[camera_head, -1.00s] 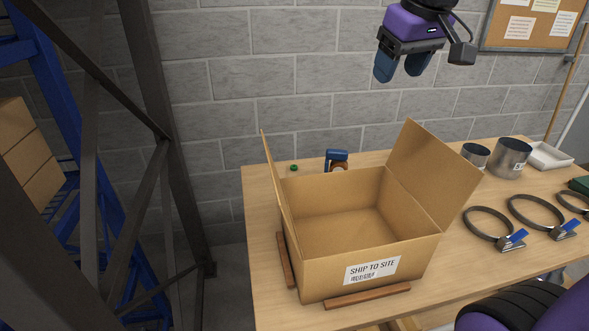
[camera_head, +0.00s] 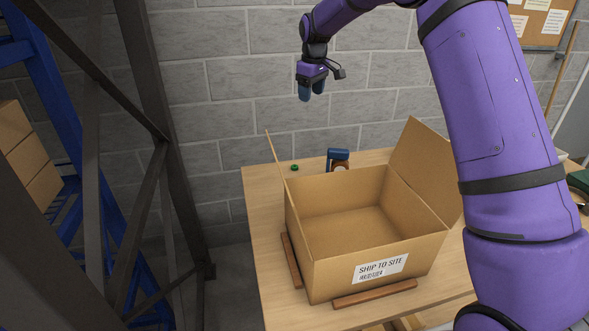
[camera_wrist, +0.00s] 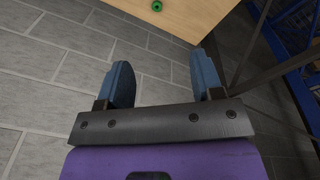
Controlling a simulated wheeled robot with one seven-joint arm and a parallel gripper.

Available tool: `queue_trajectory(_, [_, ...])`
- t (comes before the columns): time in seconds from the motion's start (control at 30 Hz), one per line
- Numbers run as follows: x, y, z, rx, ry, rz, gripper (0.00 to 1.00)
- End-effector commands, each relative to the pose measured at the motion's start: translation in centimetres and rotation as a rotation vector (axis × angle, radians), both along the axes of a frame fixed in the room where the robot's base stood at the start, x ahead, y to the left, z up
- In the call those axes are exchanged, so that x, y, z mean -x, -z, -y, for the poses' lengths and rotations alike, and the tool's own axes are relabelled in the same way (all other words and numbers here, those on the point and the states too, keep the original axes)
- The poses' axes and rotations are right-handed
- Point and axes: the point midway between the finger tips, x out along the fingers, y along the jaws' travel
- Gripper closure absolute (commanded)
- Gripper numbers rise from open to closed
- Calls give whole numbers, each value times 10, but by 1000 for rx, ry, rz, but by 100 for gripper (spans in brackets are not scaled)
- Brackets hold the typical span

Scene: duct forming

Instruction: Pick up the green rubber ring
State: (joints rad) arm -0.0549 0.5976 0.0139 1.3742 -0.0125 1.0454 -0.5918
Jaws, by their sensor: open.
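The green rubber ring (camera_head: 295,167) is small and lies on the wooden table near its back left edge, just behind the box's raised left flap. It also shows at the top of the wrist view (camera_wrist: 157,6). My gripper (camera_head: 311,97) is above and behind the ring, in front of the block wall, with its fingers pointing down. In the wrist view its two blue fingers (camera_wrist: 165,82) are spread apart with nothing between them. The gripper is well clear of the ring.
An open cardboard box (camera_head: 350,222) with raised flaps stands on the table (camera_head: 268,284) beside the ring. Wooden strips (camera_head: 375,294) lie along the box's base. A blue-topped item (camera_head: 338,155) stands behind the box. A dark metal frame (camera_head: 165,150) rises at left.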

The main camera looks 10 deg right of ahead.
Motion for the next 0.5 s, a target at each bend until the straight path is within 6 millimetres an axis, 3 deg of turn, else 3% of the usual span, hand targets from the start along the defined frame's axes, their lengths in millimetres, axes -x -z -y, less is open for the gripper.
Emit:
queue_trajectory(0.03, [-15, 22, -3, 3, -21, -16, 39])
queue_trajectory(0.2, [-55, 87, -10, 11, -98, -55, 39])
queue_trajectory(0.4, [-88, 162, -18, 18, -179, -95, 39])
queue_trajectory(0.5, [-97, 189, -21, 19, -208, -108, 39])
